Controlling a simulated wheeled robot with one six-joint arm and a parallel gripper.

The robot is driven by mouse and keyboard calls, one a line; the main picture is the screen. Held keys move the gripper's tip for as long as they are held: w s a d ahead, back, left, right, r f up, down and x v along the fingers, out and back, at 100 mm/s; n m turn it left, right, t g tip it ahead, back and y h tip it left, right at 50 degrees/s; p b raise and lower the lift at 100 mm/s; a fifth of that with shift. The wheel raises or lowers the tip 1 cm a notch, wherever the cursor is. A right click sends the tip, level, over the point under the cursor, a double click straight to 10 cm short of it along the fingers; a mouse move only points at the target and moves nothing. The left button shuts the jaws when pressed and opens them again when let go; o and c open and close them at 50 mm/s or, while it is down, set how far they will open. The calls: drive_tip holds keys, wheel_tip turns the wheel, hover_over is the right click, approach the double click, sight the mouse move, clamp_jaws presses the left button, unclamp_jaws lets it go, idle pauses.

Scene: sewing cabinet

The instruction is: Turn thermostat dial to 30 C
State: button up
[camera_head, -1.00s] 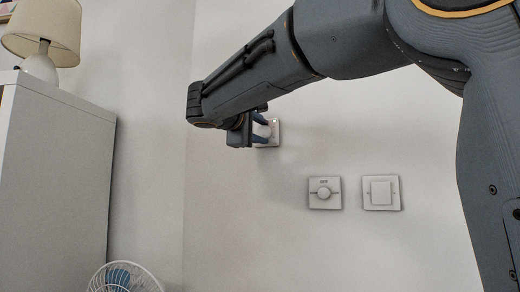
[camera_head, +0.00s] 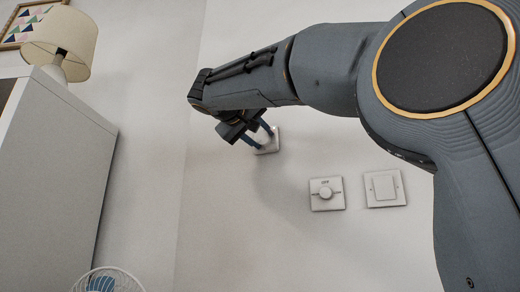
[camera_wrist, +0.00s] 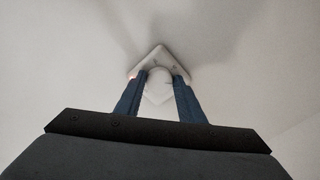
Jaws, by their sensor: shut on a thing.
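The thermostat is a white square plate (camera_head: 268,147) on the wall, left of the other wall plates. In the wrist view its plate (camera_wrist: 160,57) shows as a tilted diamond with a small orange light at its left corner. Its round white dial (camera_wrist: 158,83) sits between the blue fingers. My gripper (camera_head: 265,132) is shut on the dial, one finger on each side; the fingers also show in the wrist view (camera_wrist: 159,92). The gripper is rolled relative to the plate. The dial's scale and the set temperature cannot be read.
A white plate with a round knob (camera_head: 326,194) and a rocker switch (camera_head: 384,188) are on the wall to the lower right. A cabinet (camera_head: 55,165) with a lamp (camera_head: 62,45) stands at the left. A fan (camera_head: 107,281) is low at the left.

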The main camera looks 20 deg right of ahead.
drive_tip(key=shift+f+m+b, duration=0.15)
drive_tip(key=shift+m+b, duration=0.65)
drive_tip(key=o, duration=1)
drive_tip(key=shift+a, duration=0.1)
drive_tip(key=v, duration=0.7)
drive_tip(key=shift+s+a, duration=0.2)
drive_tip(key=shift+s, duration=0.05)
